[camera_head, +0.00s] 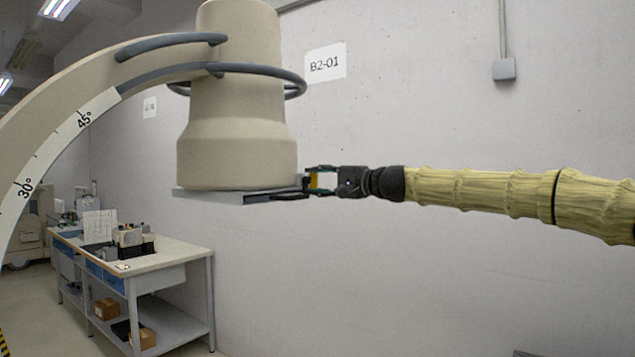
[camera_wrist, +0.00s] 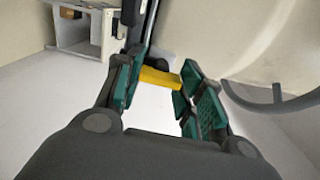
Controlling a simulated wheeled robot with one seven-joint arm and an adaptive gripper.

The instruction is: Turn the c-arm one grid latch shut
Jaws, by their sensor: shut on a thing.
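The c-arm's large beige head (camera_head: 238,130) hangs over a flat grey grid plate (camera_head: 225,196) at its lower end. A dark latch part sticks out at the plate's right edge. My gripper (camera_head: 312,181) reaches in from the right at the plate's height. In the wrist view, the yellow latch piece (camera_wrist: 158,78) lies between the green finger pads of my gripper (camera_wrist: 163,88), and the fingers are shut on it. The fingers hide part of the latch, and I cannot tell its exact angle.
A grey guard ring (camera_head: 265,71) circles the head above my gripper; it also curves close at the right in the wrist view (camera_wrist: 265,100). A workbench (camera_head: 150,275) with equipment stands low at the left. The wall is behind, with free room below the arm.

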